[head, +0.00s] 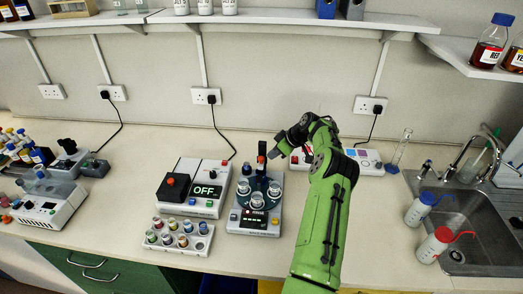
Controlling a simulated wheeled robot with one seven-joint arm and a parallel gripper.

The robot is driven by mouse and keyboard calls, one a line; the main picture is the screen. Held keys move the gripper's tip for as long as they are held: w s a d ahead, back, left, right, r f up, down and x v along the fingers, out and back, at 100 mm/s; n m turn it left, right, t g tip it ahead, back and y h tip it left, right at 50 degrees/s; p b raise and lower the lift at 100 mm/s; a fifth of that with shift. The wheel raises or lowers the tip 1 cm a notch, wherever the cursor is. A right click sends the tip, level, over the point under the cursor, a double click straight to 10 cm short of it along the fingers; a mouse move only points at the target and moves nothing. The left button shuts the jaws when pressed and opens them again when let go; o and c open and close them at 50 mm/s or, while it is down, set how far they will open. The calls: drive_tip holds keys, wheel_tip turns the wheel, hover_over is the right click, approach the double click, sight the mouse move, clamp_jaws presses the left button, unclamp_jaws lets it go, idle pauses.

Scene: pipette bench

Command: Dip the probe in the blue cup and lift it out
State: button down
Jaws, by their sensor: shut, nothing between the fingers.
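My gripper (279,138) is at the end of the green arm, just right of and above the round-topped device (250,221). It is shut with nothing in it. I cannot clearly make out a probe or a blue cup. A small rack (180,249) at the front left holds several vials with coloured tops, too small to identify as cups.
A box with an OFF display (207,190) stands left of the round-topped device. A white panel (369,158) lies partly behind my arm.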

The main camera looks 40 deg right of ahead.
drive_tip(key=shift+w+r, duration=0.1)
drive_tip(key=v, duration=1.5)
drive_tip(key=shift+s, duration=0.3)
drive_tip(key=shift+r, duration=0.15)
